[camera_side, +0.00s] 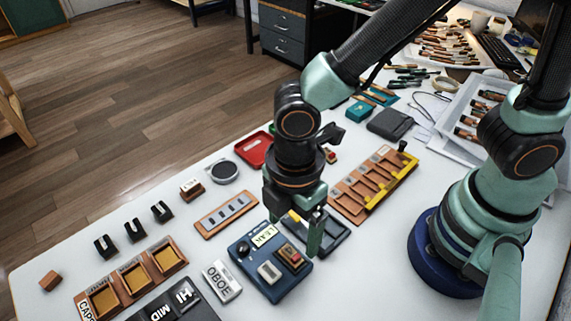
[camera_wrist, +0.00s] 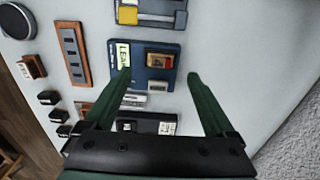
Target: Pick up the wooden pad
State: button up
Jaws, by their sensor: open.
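A small wooden pad (camera_side: 291,257) with a dark and reddish top sits on the right part of a blue box labelled LEAK (camera_side: 262,283). It also shows in the wrist view (camera_wrist: 160,60), on the blue box (camera_wrist: 143,49). My gripper (camera_side: 294,228) is open and empty, pointing down over the back edge of the box. In the wrist view the pad appears between the lines of my two fingertips (camera_wrist: 159,76), apart from both. I cannot tell the exact height of the fingertips above it. Another plain wooden block (camera_side: 49,281) lies at the table's far left.
A pale block marked OBOE (camera_side: 222,281) lies left of the box. A dark tray (camera_side: 326,240) with yellow stands close behind. A wooden rack (camera_side: 372,186), a slotted wooden strip (camera_side: 227,213) and several black clips surround the area. The front right of the white table is clear.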

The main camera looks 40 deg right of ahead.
aim_at(292, 251)
jog(key=shift+f, duration=3)
jog(key=shift+c, duration=0.3)
grip_shut()
jog(key=shift+r, duration=0.1)
